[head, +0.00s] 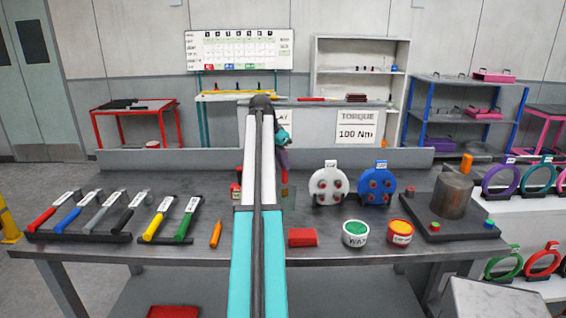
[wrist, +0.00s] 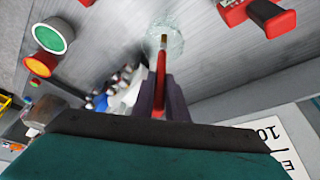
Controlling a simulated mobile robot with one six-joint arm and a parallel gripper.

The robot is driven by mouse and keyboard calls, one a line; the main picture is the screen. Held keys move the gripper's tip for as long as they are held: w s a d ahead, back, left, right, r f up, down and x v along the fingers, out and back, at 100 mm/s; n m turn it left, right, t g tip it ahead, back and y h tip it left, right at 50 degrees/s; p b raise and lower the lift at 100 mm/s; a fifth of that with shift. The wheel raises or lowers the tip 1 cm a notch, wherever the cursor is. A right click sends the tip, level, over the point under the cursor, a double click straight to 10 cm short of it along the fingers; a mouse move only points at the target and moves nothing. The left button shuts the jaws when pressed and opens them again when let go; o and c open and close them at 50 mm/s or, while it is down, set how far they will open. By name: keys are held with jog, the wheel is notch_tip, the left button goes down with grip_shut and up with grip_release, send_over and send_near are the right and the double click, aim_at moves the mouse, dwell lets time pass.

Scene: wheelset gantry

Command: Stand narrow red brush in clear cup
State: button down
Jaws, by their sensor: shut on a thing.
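My gripper (wrist: 160,95) has purple fingers and is shut on the narrow red brush (wrist: 160,65). The brush's pale metal and brown tip points away from the gripper. The clear cup (wrist: 176,32) shows as a faint glassy round on the grey bench, around the brush tip in the picture. I cannot tell whether the tip is inside the cup or above it.
A red object (wrist: 265,14) stands near the cup. A green-lidded wax tin (head: 355,232), an orange-lidded tin (head: 400,230) and a red block (head: 302,237) sit at the front. White (head: 328,186) and blue (head: 377,185) round fixtures stand to the right. Hammers lie left.

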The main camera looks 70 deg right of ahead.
jog(key=shift+f, duration=0.8)
jog(key=c, duration=1.7)
grip_release()
jog(key=shift+r, duration=0.1)
jog(key=shift+b+v, duration=1.35)
jog(key=shift+v, duration=5.45)
jog(key=shift+r, duration=0.1)
